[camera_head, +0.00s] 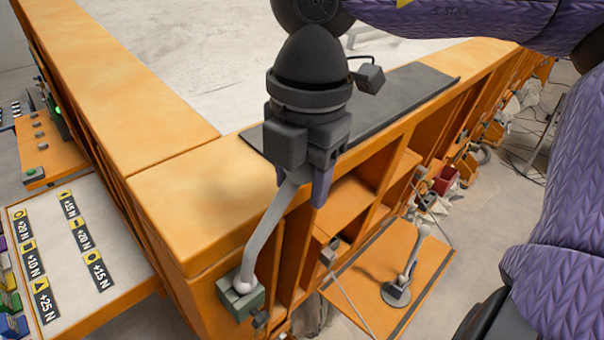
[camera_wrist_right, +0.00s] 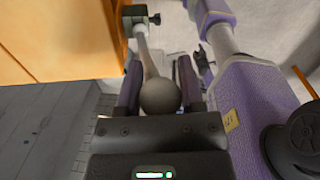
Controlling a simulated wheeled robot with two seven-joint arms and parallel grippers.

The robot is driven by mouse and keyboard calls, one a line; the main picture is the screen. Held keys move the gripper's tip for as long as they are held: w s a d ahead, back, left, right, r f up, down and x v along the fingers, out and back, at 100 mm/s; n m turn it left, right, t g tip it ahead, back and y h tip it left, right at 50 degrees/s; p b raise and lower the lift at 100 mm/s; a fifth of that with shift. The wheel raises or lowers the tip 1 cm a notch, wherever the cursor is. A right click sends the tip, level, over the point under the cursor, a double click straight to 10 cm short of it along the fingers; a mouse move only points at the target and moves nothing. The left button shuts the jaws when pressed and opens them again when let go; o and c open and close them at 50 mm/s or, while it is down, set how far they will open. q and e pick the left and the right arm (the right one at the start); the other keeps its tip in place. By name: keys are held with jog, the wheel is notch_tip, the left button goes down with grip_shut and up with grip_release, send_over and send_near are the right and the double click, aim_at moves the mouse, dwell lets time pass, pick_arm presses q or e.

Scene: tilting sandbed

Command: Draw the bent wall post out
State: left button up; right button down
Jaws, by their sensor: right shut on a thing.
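The bent wall post (camera_head: 266,235) is a grey bent rod. Its lower end, with a pale ball, sits at a small green block (camera_head: 240,296) on the front corner of the orange sandbed wall. My right gripper (camera_head: 304,188) is shut on the upper end of the post, pointing down from above. In the right wrist view the post (camera_wrist_right: 147,58) runs from the green block (camera_wrist_right: 138,17) to a dark round ball end between the fingers (camera_wrist_right: 160,85). The fingers hide part of its top in the head view. My left gripper is not in view.
The orange sandbed frame (camera_head: 150,110) surrounds pale sand (camera_head: 200,55). A dark strip (camera_head: 415,88) lies along its near rim. A fold-down orange shelf (camera_head: 350,285) bears another grey jointed post (camera_head: 408,268) on a round base. A label board (camera_head: 110,225) stands at left.

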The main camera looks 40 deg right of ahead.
jog(key=shift+r, duration=0.1)
jog(key=shift+s+r+p, duration=0.15)
jog(key=shift+r+p, duration=0.2)
jog(key=shift+r, duration=0.35)
jog(key=shift+s+r+p, duration=0.1)
jog(key=shift+r+p, duration=0.25)
jog(key=shift+r, duration=0.35)
jog(key=shift+s+r+p, duration=0.15)
jog(key=shift+r+p, duration=0.25)
jog(key=shift+r, duration=0.35)
jog(key=shift+s+r+p, duration=0.1)
jog(key=shift+r+p, duration=0.25)
jog(key=shift+r, duration=0.35)
jog(key=shift+s+r+p, duration=0.15)
jog(key=shift+r+p, duration=0.25)
jog(key=shift+r, duration=0.35)
jog(key=shift+s+r+p, duration=0.1)
jog(key=shift+r+p, duration=0.3)
jog(key=shift+r, duration=0.35)
